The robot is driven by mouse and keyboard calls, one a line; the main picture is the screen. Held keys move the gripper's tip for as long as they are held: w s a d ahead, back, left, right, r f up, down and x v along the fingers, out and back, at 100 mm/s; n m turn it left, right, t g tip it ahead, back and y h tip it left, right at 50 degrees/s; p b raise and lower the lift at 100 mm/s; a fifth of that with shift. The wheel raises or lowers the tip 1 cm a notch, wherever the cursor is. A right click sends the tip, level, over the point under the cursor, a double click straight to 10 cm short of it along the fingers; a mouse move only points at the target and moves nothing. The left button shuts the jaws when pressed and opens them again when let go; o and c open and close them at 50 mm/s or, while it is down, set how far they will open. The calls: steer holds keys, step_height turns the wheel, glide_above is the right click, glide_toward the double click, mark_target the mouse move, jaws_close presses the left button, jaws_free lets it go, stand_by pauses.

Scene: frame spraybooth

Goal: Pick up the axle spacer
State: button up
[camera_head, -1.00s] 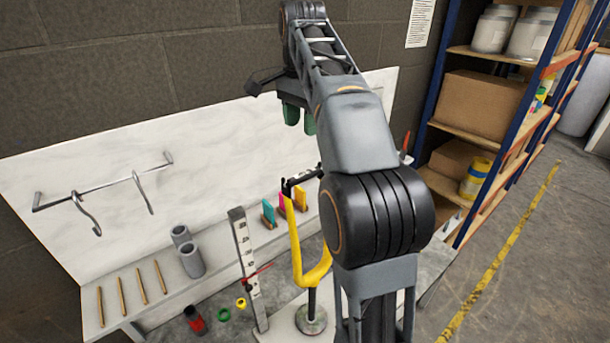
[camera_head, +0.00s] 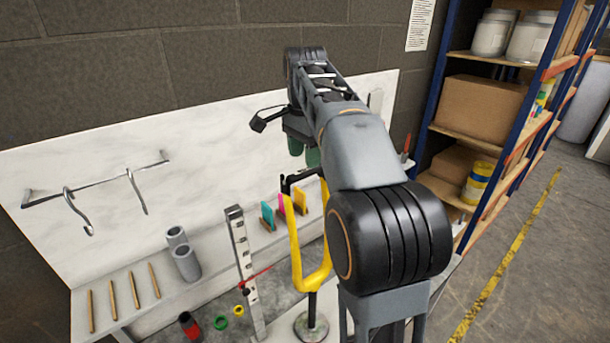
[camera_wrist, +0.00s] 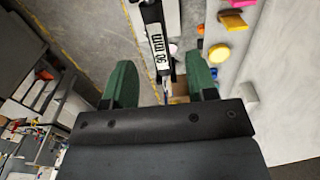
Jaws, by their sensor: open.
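The axle spacer appears to be the black bar with a white label (camera_wrist: 160,47) marked in mm in the wrist view. In the head view a dark bar (camera_head: 298,178) at the top of the yellow fork (camera_head: 294,245) seems to be the same piece, partly hidden. The fork stands upright on a round-based post. My gripper (camera_wrist: 160,62) is open, with one green finger on each side of the labelled bar in the picture. I cannot tell how far above it the fingers are. In the head view my gripper (camera_head: 304,152) is just above the fork, partly behind my arm.
Left of the fork stands an upright ruler-like post (camera_head: 245,265) with a red pointer. Teal, pink and yellow cards (camera_head: 283,205) stand behind. A shelf (camera_head: 482,54) stands right.

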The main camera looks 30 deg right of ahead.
mark_target(305, 170)
steer(key=shift+f, duration=1.9)
jaws_close()
